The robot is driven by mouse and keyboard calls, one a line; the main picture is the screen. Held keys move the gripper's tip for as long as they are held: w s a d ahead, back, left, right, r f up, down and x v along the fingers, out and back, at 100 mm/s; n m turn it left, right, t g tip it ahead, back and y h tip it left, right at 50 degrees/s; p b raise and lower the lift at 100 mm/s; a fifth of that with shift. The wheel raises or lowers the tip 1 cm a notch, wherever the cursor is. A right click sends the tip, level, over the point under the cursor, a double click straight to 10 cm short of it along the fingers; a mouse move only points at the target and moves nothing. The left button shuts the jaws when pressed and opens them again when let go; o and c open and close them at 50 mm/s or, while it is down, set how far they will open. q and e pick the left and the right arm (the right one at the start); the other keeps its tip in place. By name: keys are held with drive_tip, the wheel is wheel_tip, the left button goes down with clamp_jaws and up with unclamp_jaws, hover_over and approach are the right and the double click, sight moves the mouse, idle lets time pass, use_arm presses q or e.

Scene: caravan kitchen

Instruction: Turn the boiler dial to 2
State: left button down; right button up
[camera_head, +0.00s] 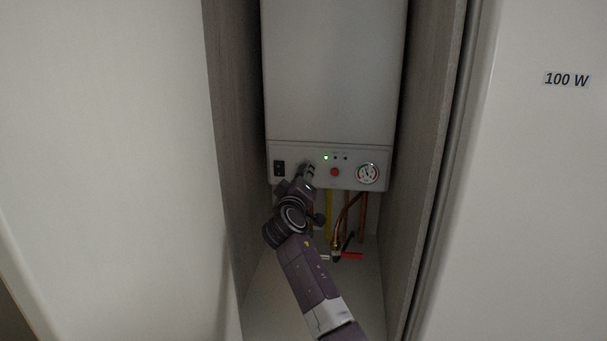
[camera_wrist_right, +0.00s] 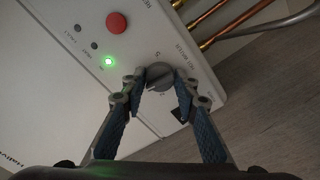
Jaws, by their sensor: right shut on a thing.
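The white boiler (camera_head: 333,75) hangs in a narrow alcove, with its control panel along the bottom. Its grey round dial (camera_wrist_right: 160,76) shows in the right wrist view between the fingertips of my right gripper (camera_wrist_right: 160,82). The fingers are shut on the dial from both sides. A few small marks surround the dial, but I cannot read which one it points to. In the head view my right gripper (camera_head: 308,172) covers the dial. My left gripper is not in view.
A red button (camera_head: 334,172), a lit green light (camera_head: 325,157), a black switch (camera_head: 279,168) and a pressure gauge (camera_head: 367,173) sit on the panel. Copper pipes (camera_head: 362,215) and a red-handled valve (camera_head: 351,256) are below. Alcove walls stand close on both sides.

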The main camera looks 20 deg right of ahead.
drive_tip(key=shift+f+n+p, duration=0.1)
drive_tip(key=shift+n+p, duration=2.6)
drive_tip(key=shift+n, duration=4.2)
drive_tip(key=o, duration=1.1)
drive_tip(key=shift+s+a, duration=0.1)
drive_tip(key=v, duration=1.1)
drive_tip(key=shift+s+a, duration=0.1)
drive_tip(key=shift+s, duration=0.3)
